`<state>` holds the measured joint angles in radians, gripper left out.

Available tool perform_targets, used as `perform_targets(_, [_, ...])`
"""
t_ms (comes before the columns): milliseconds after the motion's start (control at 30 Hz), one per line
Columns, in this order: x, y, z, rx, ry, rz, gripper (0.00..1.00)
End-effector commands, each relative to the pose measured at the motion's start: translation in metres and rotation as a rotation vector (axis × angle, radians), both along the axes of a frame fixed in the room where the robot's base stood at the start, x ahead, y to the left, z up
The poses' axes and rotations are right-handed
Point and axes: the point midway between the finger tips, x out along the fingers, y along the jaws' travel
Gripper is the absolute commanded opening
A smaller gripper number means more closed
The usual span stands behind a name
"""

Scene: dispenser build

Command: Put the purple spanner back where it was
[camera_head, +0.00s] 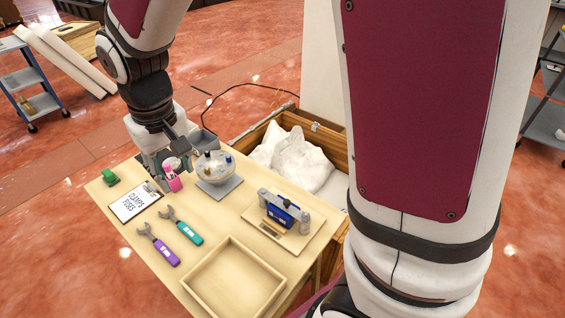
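The purple spanner (161,247) lies flat on the wooden table (215,217) near its left front edge, open jaw toward the upper left. A teal spanner (184,228) lies beside it to the right, roughly parallel and apart. My gripper (168,160) is at the back left of the table, pointing down, well behind both spanners. A small pink item (173,180) shows just in front of my gripper; whether they touch is unclear. The finger gap is hidden by the view angle. No spanner is in my gripper.
An empty wooden tray (273,270) takes up the front right. A clipboard (135,203) reading "CLAMPS FUSES" and a green item (110,177) lie left. A round clear dispenser (216,170) and a blue device (283,210) on a board stand right of my gripper.

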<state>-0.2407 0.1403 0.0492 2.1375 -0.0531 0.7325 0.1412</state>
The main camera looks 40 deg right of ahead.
Motion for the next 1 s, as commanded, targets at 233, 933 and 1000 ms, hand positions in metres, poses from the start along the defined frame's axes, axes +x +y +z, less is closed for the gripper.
perform_targets(233, [-0.051, -0.047, 0.058, 0.009, -0.075, -0.058, 0.39])
perform_targets(933, [-0.199, -0.113, 0.103, 0.028, -0.233, -0.179, 0.39])
perform_targets(1000, [-0.203, -0.114, 0.102, 0.029, -0.236, -0.181, 0.39])
